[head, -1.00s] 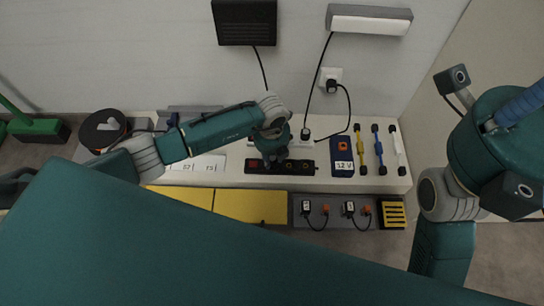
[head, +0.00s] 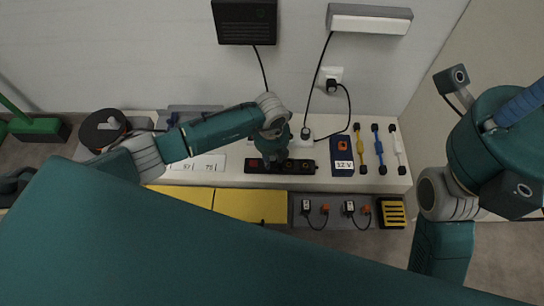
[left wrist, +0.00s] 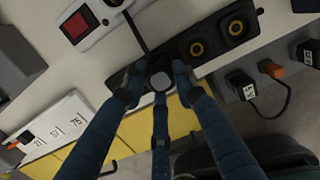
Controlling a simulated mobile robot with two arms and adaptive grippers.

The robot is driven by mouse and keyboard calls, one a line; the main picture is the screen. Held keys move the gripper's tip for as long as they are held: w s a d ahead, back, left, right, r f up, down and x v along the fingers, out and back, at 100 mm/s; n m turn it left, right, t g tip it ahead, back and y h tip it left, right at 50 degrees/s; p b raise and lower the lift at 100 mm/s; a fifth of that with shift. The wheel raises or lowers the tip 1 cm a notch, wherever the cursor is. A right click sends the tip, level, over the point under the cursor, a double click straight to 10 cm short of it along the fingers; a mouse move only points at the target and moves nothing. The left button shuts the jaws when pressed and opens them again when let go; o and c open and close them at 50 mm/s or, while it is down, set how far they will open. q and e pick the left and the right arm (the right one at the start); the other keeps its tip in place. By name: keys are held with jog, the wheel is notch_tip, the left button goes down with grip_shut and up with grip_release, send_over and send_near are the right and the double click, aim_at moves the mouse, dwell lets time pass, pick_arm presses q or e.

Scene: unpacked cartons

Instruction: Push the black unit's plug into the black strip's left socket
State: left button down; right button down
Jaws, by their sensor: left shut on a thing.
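The black unit (head: 244,22) is on the wall at the top, its cable running down behind my left arm. The black strip (head: 302,167) lies along the bench; in the left wrist view (left wrist: 215,42) two of its round sockets show bare. My left gripper (head: 273,162) is over the strip's left part. In the left wrist view it (left wrist: 157,78) is shut on the black plug (left wrist: 160,82), whose cable (left wrist: 136,32) leads up the picture. The plug is at the strip's left end; fingers hide the socket beneath, and I cannot tell how deep it sits. My right gripper is not in view.
A white strip with a red switch (left wrist: 74,26) lies just behind. A white plug (head: 305,133) stands there, close to my gripper. A blue 12 V box (head: 342,150) and coloured cables (head: 379,150) are to the right. Yellow panels (head: 250,206) lie in front.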

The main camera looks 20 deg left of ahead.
aim_at(272, 161)
pick_arm(q)
jog(key=c, duration=1.3)
grip_release()
jog(key=r, duration=0.8)
jog(key=s+r, duration=0.1)
jog(key=r, duration=0.3)
jog(key=shift+d, duration=0.1)
